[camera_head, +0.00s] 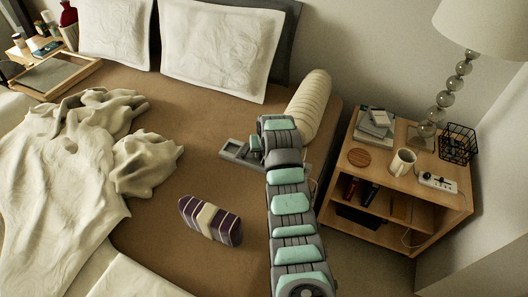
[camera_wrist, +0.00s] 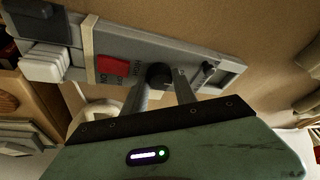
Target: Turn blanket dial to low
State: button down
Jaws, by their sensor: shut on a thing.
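The blanket controller (camera_head: 237,152) is a long grey box lying on the bed near its right edge; my arm hides part of it in the head view. The gripper is shut on the dial. The fingers hide part of it, and I cannot tell which setting it points to.
A striped purple pillow (camera_head: 210,220) and a rumpled pale blanket (camera_head: 65,170) lie on the bed. A cream bolster (camera_head: 309,105) is behind my arm. The wooden nightstand (camera_head: 440,199) at right holds a mug (camera_head: 402,162), a lamp and a power strip.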

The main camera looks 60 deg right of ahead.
jog(key=shift+w+a+r+m+p, duration=0.1)
jog(key=shift+r+m+p, duration=0.15)
jog(key=shift+m+p, duration=0.45)
jog(key=shift+w+m+g+h+p, duration=0.1)
jog(key=shift+m+g+h+p, duration=0.4)
jog(key=shift+m+p, duration=0.6)
jog(key=shift+w+a+f+m+g, duration=0.15)
jog(key=shift+f+m+g, duration=0.2)
jog(key=shift+m, duration=0.55)
jog(key=m+b, duration=0.1)
jog(key=g+b, duration=0.1)
jog(key=b, duration=0.1)
jog(key=shift+f+m, duration=0.25)
jog(key=shift+m, duration=0.15)
jog(key=m+b, duration=0.1)
jog(key=b, duration=0.2)
jog(key=shift+f+m, duration=0.1)
jog(key=shift+m, duration=0.2)
jog(key=m+g+b, duration=0.1)
jog(key=b, duration=0.3)
jog(key=m+b, duration=0.1)
jog(key=b, duration=0.1)
jog(key=shift+r+m+g, duration=0.25)
jog(key=shift+m, duration=0.05)
jog(key=shift+r, duration=0.15)
